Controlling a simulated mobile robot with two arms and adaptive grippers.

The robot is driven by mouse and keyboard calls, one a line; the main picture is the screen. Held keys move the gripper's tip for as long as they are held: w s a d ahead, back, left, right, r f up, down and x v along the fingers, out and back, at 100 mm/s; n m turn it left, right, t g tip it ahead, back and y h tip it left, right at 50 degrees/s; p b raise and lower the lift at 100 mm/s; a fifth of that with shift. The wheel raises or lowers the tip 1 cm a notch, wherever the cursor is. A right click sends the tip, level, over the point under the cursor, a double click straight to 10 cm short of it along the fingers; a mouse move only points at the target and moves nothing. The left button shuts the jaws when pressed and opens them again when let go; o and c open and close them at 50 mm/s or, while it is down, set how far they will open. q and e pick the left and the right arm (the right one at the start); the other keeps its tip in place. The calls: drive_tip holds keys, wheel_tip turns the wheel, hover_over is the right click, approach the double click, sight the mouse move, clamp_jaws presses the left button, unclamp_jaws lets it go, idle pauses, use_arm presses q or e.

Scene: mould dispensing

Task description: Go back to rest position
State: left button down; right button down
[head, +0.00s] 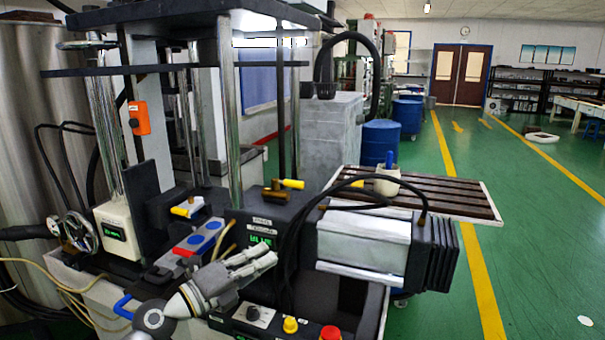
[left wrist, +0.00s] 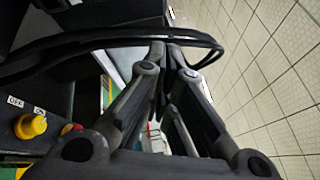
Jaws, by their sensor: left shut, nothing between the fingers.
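My left gripper (head: 268,256) reaches in from the lower left in the head view, in front of the machine (head: 262,240). Its grey fingers are together with nothing between them. In the left wrist view the fingers (left wrist: 168,48) converge at the top middle, and a black cable passes close to their tips. It cannot be told whether they touch it. My right gripper is in neither view.
A control panel with a yellow knob (head: 290,325) and a red button (head: 330,333) lies below my gripper. Black cables arch over the pale motor block (head: 362,240). A slatted table (head: 440,198) holds a white cup (head: 387,181).

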use_arm(q)
drive_tip(key=s+a+n+t+y, duration=0.4)
drive_tip(key=a+n+t+y, duration=0.45)
drive_tip(key=n, duration=0.65)
drive_tip(key=s+a+f+n+g+y, duration=0.3)
drive_tip(key=a+f+n+y, duration=0.1)
drive_tip(key=f+n+y, duration=0.15)
drive_tip(key=s+a+f+n+g+y, duration=0.2)
drive_tip(key=s+a+f+n+y, duration=0.2)
drive_tip(key=f+n, duration=0.25)
drive_tip(key=s+f+n+g, duration=0.2)
drive_tip(key=s+f+g, duration=0.5)
drive_tip(key=s+f, duration=0.4)
drive_tip(key=s+d+f+g+h, duration=0.2)
drive_tip(key=s+d+f+g, duration=0.1)
drive_tip(key=s, duration=0.5)
drive_tip(key=s+d+f+g+h, duration=0.2)
drive_tip(key=s+f+g, duration=0.1)
drive_tip(key=s, duration=0.5)
wheel_tip(320, 180, down, 25)
drive_tip(key=g, duration=0.1)
drive_tip(key=s+a+f+g, duration=0.1)
drive_tip(key=s+a+f, duration=0.2)
drive_tip(key=s+f, duration=1.4)
drive_tip(key=shift+s+f, duration=0.3)
drive_tip(key=shift+s, duration=0.05)
